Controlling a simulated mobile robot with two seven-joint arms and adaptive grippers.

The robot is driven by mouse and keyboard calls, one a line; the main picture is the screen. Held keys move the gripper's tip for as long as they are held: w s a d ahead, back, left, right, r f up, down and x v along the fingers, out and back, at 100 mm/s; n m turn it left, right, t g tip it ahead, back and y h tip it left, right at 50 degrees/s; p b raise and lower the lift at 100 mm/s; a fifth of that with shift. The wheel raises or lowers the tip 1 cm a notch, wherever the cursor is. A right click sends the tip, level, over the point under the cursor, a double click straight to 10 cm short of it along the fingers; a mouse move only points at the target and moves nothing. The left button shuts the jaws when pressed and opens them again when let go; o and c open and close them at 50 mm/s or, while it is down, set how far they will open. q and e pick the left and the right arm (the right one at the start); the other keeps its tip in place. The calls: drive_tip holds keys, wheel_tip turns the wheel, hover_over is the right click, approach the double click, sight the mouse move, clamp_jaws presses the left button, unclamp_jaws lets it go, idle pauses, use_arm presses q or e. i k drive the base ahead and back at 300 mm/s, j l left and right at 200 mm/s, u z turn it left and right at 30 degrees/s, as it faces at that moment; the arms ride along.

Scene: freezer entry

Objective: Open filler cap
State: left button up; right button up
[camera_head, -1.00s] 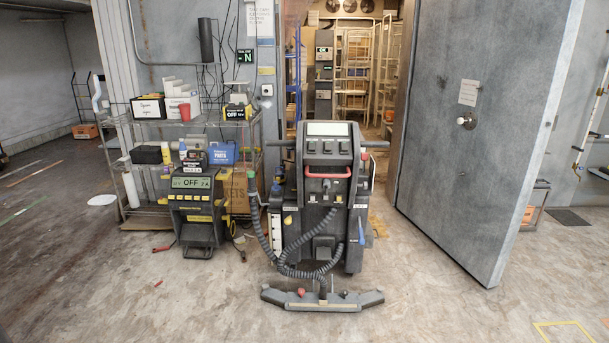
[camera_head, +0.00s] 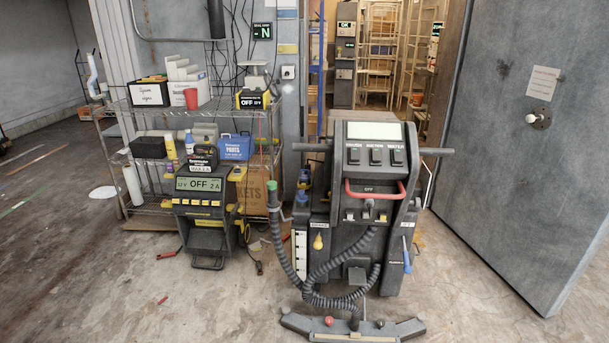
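A dark grey floor-cleaning machine (camera_head: 372,190) stands upright, right of centre, with its control panel facing me. I cannot tell for sure which part is the filler cap. A green-topped hose end (camera_head: 273,188) sits at its left side. A small blue round part (camera_head: 302,197) is beside that, on the machine's left shoulder. A yellow knob (camera_head: 318,242) is lower on the left front. A red handle bar (camera_head: 375,189) crosses the front below the screen. Neither of my grippers is in view.
A charger (camera_head: 205,205) reading OFF stands left of the machine, before a wire shelf (camera_head: 120,106) with boxes and bottles. A large grey door (camera_head: 535,150) stands open at the right. A squeegee bar (camera_head: 352,328) juts forward from the machine's base. Floor in front is mostly clear.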

sight(302, 197)
drive_tip(key=i+j, duration=0.2)
drive_tip(key=i, duration=0.2)
drive_tip(key=i+j, duration=0.2)
drive_tip(key=i, duration=0.2)
drive_tip(key=i+j, duration=0.15)
drive_tip(key=i, duration=0.25)
